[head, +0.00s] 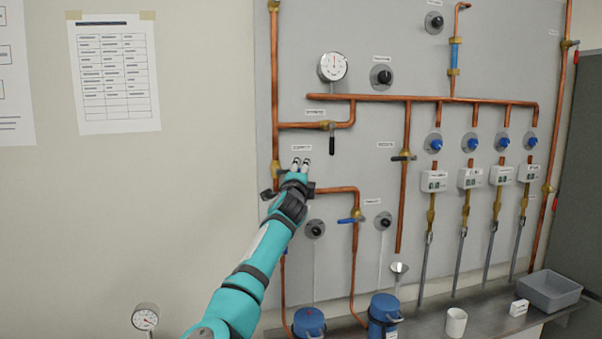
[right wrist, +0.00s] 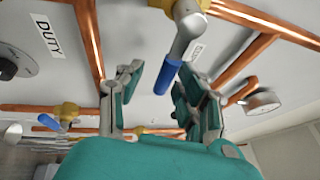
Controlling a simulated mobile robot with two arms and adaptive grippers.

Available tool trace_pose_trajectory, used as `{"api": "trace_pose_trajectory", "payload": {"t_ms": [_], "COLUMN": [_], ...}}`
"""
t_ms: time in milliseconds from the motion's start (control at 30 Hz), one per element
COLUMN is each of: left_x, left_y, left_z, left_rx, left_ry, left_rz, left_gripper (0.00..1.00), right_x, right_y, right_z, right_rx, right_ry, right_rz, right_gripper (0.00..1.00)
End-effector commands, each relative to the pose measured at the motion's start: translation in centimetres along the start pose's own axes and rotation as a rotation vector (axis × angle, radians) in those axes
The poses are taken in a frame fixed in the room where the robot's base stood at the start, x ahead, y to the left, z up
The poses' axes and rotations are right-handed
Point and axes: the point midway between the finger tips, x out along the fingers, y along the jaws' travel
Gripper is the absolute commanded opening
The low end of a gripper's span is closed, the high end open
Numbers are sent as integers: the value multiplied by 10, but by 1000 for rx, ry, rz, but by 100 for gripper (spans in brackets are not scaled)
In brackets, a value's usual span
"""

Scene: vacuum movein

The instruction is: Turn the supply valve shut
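In the right wrist view a valve lever with a blue sleeve (right wrist: 168,74) hangs from a metal arm on a brass body at the top edge. A small label beside it is partly hidden, so I cannot read it for sure. My right gripper (right wrist: 159,84) has its fingers spread, with the blue sleeve showing between them; I see no clear contact. In the head view the right gripper (head: 300,164) reaches up to the panel beside the left vertical copper pipe (head: 274,100) and hides what is behind it. My left gripper is out of view.
Another blue-handled valve (head: 350,220) sits below right. A dark-handled valve (head: 331,138) hangs above right, under a gauge (head: 332,66). Blue canisters (head: 383,315), a white cup (head: 456,323) and a grey bin (head: 549,291) stand on the shelf.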

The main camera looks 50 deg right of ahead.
Motion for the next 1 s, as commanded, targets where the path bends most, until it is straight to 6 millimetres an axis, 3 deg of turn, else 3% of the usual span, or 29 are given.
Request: {"api": "trace_pose_trajectory", "payload": {"t_ms": [367,800,1000], "left_x": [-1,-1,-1], "left_y": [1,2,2], "left_z": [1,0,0], "left_rx": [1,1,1], "left_ry": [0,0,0], "left_rz": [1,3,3], "left_gripper": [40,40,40], "right_x": [-10,-93,-116], "right_y": [-3,-1,0], "right_z": [0,0,0], "right_rx": [-1,1,1], "right_ry": [2,0,0], "right_rz": [-5,-2,-1], "right_gripper": [37,37,37]}}
